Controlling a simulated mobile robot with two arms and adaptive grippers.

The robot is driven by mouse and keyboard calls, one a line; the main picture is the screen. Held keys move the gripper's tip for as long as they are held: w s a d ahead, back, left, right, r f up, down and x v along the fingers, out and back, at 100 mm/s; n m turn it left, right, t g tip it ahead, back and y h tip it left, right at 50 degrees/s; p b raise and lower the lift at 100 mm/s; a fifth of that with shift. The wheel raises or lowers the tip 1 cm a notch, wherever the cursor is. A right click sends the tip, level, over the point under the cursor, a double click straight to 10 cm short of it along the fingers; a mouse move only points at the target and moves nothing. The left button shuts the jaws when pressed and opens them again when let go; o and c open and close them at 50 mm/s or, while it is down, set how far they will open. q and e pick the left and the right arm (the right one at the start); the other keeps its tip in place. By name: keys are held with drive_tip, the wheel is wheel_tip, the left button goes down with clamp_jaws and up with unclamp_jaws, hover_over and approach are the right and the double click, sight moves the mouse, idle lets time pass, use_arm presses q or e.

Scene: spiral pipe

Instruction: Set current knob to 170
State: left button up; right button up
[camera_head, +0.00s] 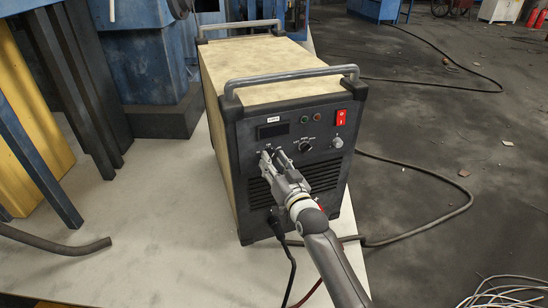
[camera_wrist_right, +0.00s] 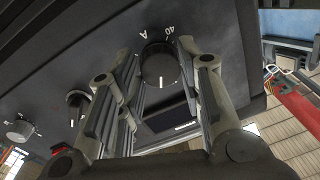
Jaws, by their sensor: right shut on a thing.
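A welding machine (camera_head: 293,92) with a beige case and a dark front panel stands on a pale surface. My right gripper (camera_head: 272,155) reaches the left part of the panel from the front. In the right wrist view, a round black knob (camera_wrist_right: 158,65) sits between the fingers, which are shut on it. The marks "A" and "40" show beside it. Its white pointer line points down in that view, toward the dark display (camera_wrist_right: 170,118). In the head view the gripper largely hides this knob. The display (camera_head: 272,130) there shows no readable number. My left gripper is not in view.
Right of the gripper are a middle knob (camera_head: 305,147) and a grey knob (camera_head: 338,142), below a red switch (camera_head: 340,117). Grey handles (camera_head: 290,76) cross the machine's top. Cables run from its lower front. Blue and yellow structures stand at left; the right floor is mostly open.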

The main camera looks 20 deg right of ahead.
drive_tip(key=m+p, duration=0.1)
drive_tip(key=m, duration=0.2)
drive_tip(key=m+p, duration=0.1)
drive_tip(key=m, duration=0.2)
drive_tip(key=shift+m+t+h+p, duration=0.3)
drive_tip(key=shift+p, duration=0.05)
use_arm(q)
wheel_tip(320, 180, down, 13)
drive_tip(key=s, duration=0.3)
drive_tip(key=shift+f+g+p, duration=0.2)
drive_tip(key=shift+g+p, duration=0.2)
use_arm(e)
drive_tip(key=shift+a+m+h, duration=0.1)
drive_tip(key=shift+m+h, duration=0.3)
drive_tip(key=shift+m, duration=2.3)
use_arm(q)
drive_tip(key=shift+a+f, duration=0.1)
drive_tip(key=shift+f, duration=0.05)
use_arm(e)
drive_tip(key=shift+m, duration=0.3)
drive_tip(key=o, duration=1)
drive_tip(key=s, duration=0.8)
drive_tip(key=s+f, duration=0.1)
drive_tip(key=s, duration=0.3)
drive_tip(key=shift+d, duration=0.2)
